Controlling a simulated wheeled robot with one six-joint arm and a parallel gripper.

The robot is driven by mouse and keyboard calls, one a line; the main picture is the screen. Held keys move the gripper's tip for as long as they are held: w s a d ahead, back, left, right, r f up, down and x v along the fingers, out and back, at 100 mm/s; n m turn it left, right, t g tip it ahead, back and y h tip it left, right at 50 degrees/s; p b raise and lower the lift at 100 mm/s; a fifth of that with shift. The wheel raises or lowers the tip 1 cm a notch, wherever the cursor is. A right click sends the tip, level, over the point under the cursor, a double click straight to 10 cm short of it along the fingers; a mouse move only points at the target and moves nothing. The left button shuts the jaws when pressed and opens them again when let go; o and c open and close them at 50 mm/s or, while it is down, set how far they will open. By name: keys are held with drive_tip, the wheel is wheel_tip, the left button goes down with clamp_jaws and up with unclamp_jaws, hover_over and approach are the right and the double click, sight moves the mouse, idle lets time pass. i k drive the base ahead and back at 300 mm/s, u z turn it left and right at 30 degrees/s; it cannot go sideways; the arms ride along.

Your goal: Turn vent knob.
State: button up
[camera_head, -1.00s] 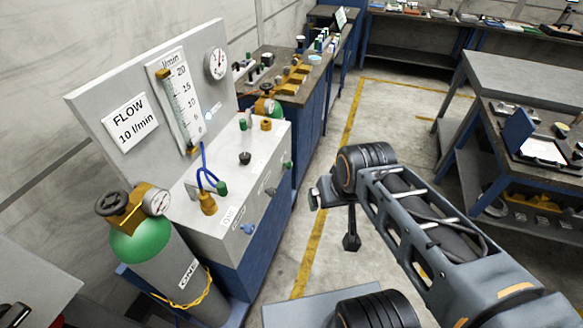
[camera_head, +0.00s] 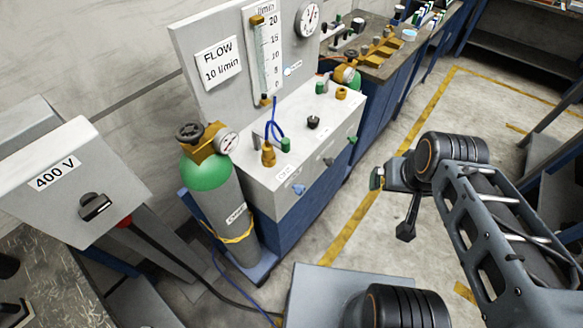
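The flow bench (camera_head: 300,135) is a white cabinet on a blue base with a back panel. Its front face carries a blue knob (camera_head: 299,190), a grey knob (camera_head: 328,161) and a green knob (camera_head: 352,139). Their labels are too small to read, so I cannot tell which is the vent knob. A black knob (camera_head: 313,122) stands on the top. My gripper (camera_head: 380,178) is at the end of my arm, to the right of the bench and apart from it in the picture. Its fingers are too small and partly hidden to judge.
A green-topped gas cylinder (camera_head: 222,200) with a gauge stands at the bench's left. A grey 400 V box (camera_head: 72,180) with a black switch is at far left, with a cable on the floor. Floor (camera_head: 340,215) with a yellow line is clear right of the bench.

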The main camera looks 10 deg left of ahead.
sight(352, 140)
drive_tip(key=z, duration=0.35)
drive_tip(key=i, duration=0.95)
drive_tip(key=u, duration=0.55)
